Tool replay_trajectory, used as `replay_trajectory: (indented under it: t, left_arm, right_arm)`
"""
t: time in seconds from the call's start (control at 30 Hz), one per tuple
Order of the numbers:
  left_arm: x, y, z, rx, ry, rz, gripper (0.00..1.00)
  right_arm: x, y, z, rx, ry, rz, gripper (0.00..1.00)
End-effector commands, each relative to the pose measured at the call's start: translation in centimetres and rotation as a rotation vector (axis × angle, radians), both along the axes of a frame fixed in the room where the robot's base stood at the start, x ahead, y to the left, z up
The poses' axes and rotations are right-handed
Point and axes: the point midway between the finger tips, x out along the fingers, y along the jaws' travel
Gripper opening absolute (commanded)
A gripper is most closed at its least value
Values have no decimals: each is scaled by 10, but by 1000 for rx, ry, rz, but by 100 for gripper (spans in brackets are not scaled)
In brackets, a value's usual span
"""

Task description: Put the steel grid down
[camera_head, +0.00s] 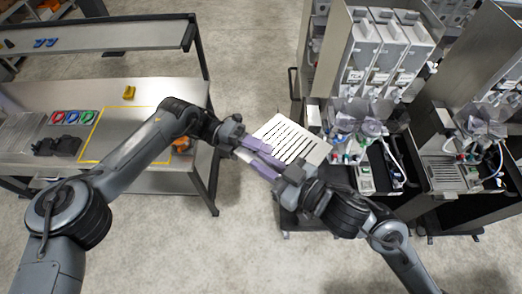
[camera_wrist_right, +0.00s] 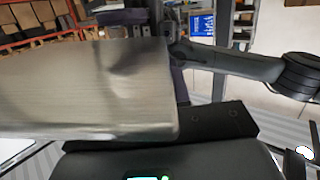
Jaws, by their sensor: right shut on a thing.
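The steel grid (camera_head: 290,139) is a pale plate with dark parallel slots. It is held in the air between the workbench and the dispenser row in the head view. My right gripper (camera_head: 276,168) is shut on its near edge. My left gripper (camera_head: 262,157) is right beside it at the grid's near left corner. The fingers of both overlap there, so I cannot tell whether the left one grips the grid. In the right wrist view a broad brushed-metal surface (camera_wrist_right: 85,90) fills the left side, close to the camera.
A steel workbench (camera_head: 190,97) with a yellow outlined area (camera_head: 103,161) stands at the left. Dispensers (camera_head: 385,50) with tubes and drip trays stand at the right. Bare floor (camera_head: 250,60) lies between.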

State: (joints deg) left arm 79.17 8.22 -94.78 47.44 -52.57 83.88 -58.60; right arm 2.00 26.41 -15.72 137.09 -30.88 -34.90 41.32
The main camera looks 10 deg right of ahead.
Motion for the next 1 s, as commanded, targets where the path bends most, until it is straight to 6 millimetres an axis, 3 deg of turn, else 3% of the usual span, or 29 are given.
replay_trajectory:
  t: [0.27, 0.5, 0.67, 0.7, 0.8, 0.87, 1.0]
  left_arm:
    - [-1, -1, 0, -1, 1, -3, 37]
    - [-2, -2, 0, 0, 0, -3, 0]
    - [-2, -2, -1, 1, 0, -3, 0]
    - [-2, -2, -1, 0, 1, -4, 0]
    - [-2, -1, -1, 0, 0, -3, 0]
    - [-1, -1, 0, 0, 0, -3, 0]
    - [-1, -1, 0, -2, 0, -2, 0]
  right_arm:
    - [0, 0, 1, 1, -2, 0, 0]
    - [0, 0, 1, 2, -2, 0, 0]
    - [0, 0, 3, 4, -6, 0, 0]
    - [0, 0, 3, 4, -7, 0, 22]
    - [0, 0, 2, 3, -5, 0, 37]
    - [0, 0, 2, 2, -4, 0, 46]
    - [0, 0, 1, 2, -2, 0, 47]
